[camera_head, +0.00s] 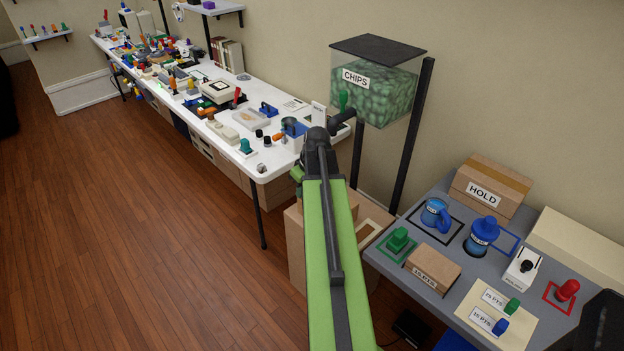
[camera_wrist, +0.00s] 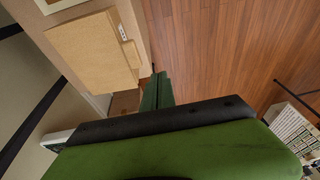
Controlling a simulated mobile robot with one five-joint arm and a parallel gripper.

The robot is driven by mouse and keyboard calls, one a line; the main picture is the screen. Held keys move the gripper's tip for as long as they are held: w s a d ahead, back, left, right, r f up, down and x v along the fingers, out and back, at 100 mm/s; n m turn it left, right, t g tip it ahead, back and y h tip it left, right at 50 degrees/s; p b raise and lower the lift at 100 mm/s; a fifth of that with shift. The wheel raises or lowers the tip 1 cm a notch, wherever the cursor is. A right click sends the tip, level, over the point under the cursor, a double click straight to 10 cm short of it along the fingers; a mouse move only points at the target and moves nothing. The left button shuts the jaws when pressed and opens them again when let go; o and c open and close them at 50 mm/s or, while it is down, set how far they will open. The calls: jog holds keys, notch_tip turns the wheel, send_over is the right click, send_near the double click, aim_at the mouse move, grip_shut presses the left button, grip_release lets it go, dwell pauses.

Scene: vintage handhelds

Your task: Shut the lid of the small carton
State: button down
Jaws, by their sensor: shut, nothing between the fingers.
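In the wrist view, a tan cardboard lid panel (camera_wrist: 92,50) with a small tab on its right edge lies at the upper left. It appears to belong to a carton on a tan stand; I cannot tell how far the lid is open. In the head view, cardboard (camera_head: 300,240) shows beside my green arm, which hides much of it. My gripper (camera_wrist: 160,78) is shut and empty, its dark green fingers just right of and below the panel. No contact is visible.
A clear CHIPS bin (camera_head: 375,85) stands behind my arm. A cluttered white table (camera_head: 270,165) runs left. The wooden floor (camera_head: 150,220) is clear.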

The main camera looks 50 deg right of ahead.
jog(key=s+d+r+p, duration=0.1)
jog(key=s+d+r, duration=0.2)
jog(key=d, duration=0.2)
jog(key=b+x, duration=0.6)
jog(key=x, duration=0.1)
jog(key=b+x, duration=0.6)
jog(key=b, duration=0.1)
jog(key=shift+s+d+f, duration=0.1)
jog(key=shift+s+f, duration=0.05)
jog(key=shift+f, duration=0.3)
jog(key=shift+f+b, duration=0.1)
jog(key=shift+b, duration=0.25)
